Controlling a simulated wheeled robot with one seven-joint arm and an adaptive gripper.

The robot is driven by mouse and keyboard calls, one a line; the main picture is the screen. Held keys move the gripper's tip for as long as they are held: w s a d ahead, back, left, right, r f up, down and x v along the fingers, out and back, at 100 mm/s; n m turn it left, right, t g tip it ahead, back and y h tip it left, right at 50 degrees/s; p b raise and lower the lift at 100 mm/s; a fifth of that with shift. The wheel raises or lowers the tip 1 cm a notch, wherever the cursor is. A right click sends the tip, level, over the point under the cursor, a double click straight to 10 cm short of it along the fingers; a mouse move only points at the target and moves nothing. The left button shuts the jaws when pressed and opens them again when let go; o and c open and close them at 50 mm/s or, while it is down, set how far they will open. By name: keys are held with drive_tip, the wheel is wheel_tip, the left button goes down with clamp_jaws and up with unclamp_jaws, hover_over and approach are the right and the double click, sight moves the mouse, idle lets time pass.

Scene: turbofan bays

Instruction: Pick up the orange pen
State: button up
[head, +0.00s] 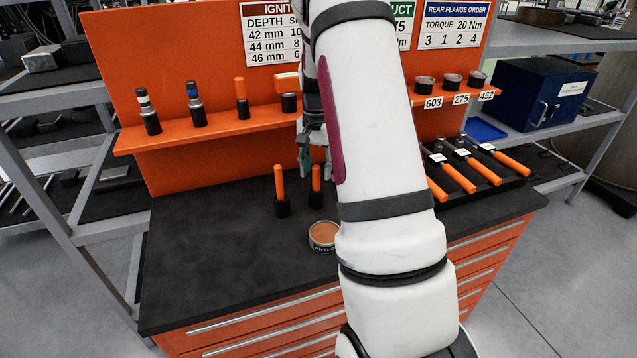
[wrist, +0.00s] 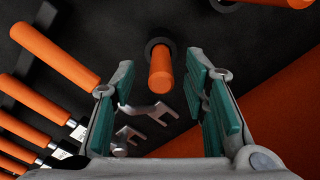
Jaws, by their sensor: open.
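Two upright orange pen-like sticks stand in black holders on the dark bench top, the left one (head: 280,181) and the right one (head: 315,179). I cannot tell by label which is the orange pen. My gripper (head: 310,158) is just behind and above them, partly hidden by my arm. In the wrist view my gripper (wrist: 160,88) is open, with green pads apart. One orange stick (wrist: 161,70) in a black round holder shows between the fingertips, with gaps on both sides. Another orange stick (wrist: 283,3) is cut off at the top right.
Orange-handled torque wrenches (head: 454,176) lie at the bench's right and show at the wrist view's left (wrist: 52,55). A round tin (head: 323,236) sits in front. An orange shelf (head: 215,132) holds several tools. The bench's left is clear.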

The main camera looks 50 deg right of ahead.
drive_tip(key=shift+f, duration=0.55)
clamp_jaws()
